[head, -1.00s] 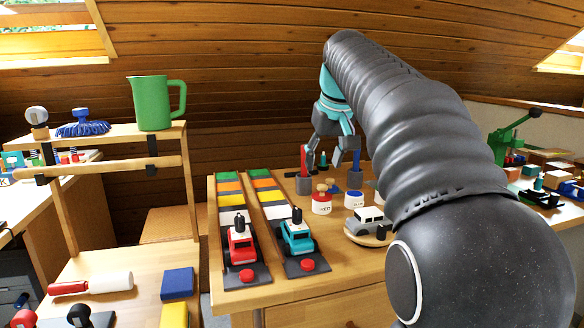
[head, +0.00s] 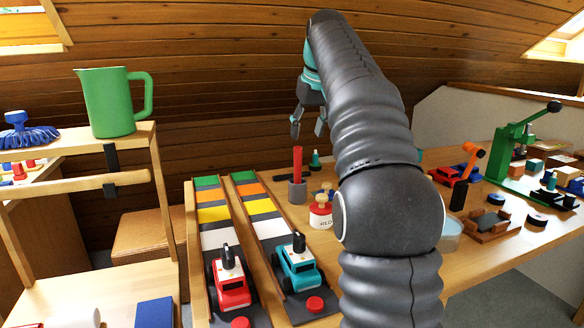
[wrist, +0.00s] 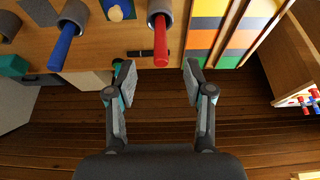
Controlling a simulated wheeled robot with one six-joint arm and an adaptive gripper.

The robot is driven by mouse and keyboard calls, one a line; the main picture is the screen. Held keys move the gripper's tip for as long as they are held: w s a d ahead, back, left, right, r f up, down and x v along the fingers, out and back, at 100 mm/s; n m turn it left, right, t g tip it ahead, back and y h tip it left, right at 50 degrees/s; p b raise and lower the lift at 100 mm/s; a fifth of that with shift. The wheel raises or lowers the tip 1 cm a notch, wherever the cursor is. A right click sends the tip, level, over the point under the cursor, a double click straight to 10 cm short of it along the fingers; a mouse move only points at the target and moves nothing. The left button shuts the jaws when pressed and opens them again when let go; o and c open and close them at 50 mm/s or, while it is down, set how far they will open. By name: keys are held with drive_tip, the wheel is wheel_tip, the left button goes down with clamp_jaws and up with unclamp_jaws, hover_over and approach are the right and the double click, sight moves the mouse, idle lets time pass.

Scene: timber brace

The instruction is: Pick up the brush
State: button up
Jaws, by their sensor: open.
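A blue-bristled brush (head: 30,134) with a blue knob lies on the upper shelf at the far left of the head view, left of a green jug (head: 108,102). Its left end is cut off by the picture edge. It is not seen in the wrist view. My gripper (head: 308,126) is in the air over the back of the workbench, well to the right of the brush. In the wrist view my gripper (wrist: 160,78) is open, with nothing between its fingers.
The wooden shelf (head: 75,144) has a rail below its top. On the workbench, a red stick (head: 298,163) stands in a grey holder, near striped ramps (head: 213,213) with toy trucks. The wrist view also shows a blue stick (wrist: 66,42). A wooden wall stands behind.

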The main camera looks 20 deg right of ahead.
sight(299, 161)
drive_tip(key=x, duration=0.2)
drive_tip(key=b+x, duration=0.1)
drive_tip(key=x, duration=0.4)
drive_tip(key=shift+w+f, duration=0.15)
drive_tip(key=shift+w, duration=0.3)
drive_tip(key=shift+b+x, duration=0.65)
drive_tip(key=shift+x, duration=2.55)
drive_tip(key=shift+w, duration=0.15)
clamp_jaws()
